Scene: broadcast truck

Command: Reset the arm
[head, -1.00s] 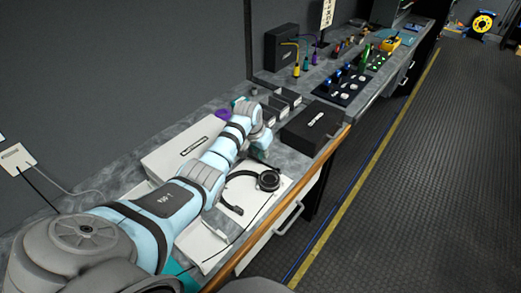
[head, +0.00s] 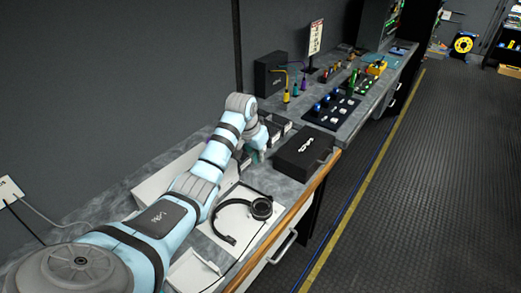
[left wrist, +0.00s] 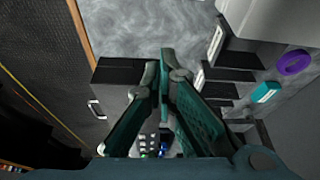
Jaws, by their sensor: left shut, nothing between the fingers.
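My left arm reaches in from the left over the counter in the head view. My left gripper (head: 254,156) is partly hidden there behind its own wrist, between the black case and the small black boxes. In the left wrist view the left gripper's teal fingers (left wrist: 165,55) are together at the tips, with nothing held between them. They hang above the grey counter (left wrist: 150,25), near the black case (left wrist: 120,72). My right gripper does not show in either view.
A black case (head: 305,152) and a headset (head: 245,215) on a white tray lie near the counter's wooden edge. Small black boxes (head: 275,127) stand behind the gripper. A purple ring (left wrist: 295,63) shows in the left wrist view. Button panels (head: 330,110) lie further back. The floor at right is clear.

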